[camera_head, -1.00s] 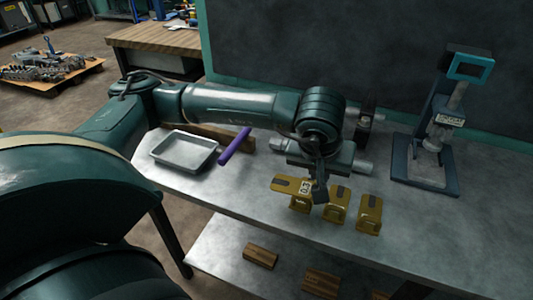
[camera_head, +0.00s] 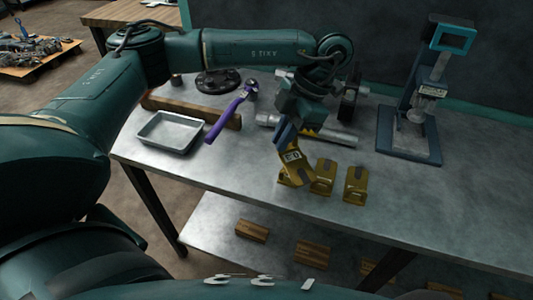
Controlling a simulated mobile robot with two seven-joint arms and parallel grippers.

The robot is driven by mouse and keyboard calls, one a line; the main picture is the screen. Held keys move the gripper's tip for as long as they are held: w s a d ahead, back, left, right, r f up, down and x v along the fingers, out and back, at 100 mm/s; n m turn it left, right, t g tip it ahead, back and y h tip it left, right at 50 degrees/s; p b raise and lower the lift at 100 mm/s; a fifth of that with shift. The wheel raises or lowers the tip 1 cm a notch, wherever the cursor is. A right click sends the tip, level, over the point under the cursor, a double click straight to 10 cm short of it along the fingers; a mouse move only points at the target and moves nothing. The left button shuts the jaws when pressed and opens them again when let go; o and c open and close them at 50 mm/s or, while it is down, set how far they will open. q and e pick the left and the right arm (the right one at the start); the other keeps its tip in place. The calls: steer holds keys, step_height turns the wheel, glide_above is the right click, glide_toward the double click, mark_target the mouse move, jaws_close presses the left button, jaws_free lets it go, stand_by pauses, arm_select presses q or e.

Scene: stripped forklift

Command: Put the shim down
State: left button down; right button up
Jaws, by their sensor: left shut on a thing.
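My left gripper (camera_head: 285,137) is shut on a flat brass-yellow shim (camera_head: 299,172) with a white label on it. The shim hangs tilted below the fingers, over the metal bench (camera_head: 245,185). It partly covers a yellow piece behind it at the left of a short row. Two similar yellow pieces, a middle one (camera_head: 323,180) and a right one (camera_head: 355,186), stand beside it near the bench's front edge. I cannot tell whether the held shim touches the left piece. My right gripper is not in view.
A grey tray (camera_head: 169,134) and a purple-handled tool (camera_head: 225,118) lie to the left. A blue-grey stand (camera_head: 408,143) is at the right. Wooden blocks (camera_head: 252,231) sit on the lower shelf. The bench's front right is clear.

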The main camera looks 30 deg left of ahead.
arm_select(q)
steer(key=n+h, duration=0.1)
steer(key=n, duration=0.1)
steer(key=n+h, duration=0.1)
steer(key=n, duration=0.1)
steer(key=a+n+g, duration=0.1)
steer(key=n, duration=0.2)
steer(key=shift+r+h, duration=0.2)
steer(key=shift+h, duration=0.2)
steer(key=a+f+n+t+h, duration=0.1)
steer(key=f+n+t, duration=0.1)
steer(key=n, duration=0.5)
steer(key=a+f+n+t+h, duration=0.1)
steer(key=f+n+t+h, duration=0.1)
steer(key=n, duration=0.5)
steer(key=a+f+n+t+h, duration=0.1)
steer(key=f+n, duration=0.3)
steer(key=n, duration=0.2)
steer(key=shift+s+n+t+h, duration=0.25)
steer(key=shift+n+t+h, duration=0.15)
steer(key=shift+f, duration=0.1)
steer(key=c, duration=1.5)
jaws_free()
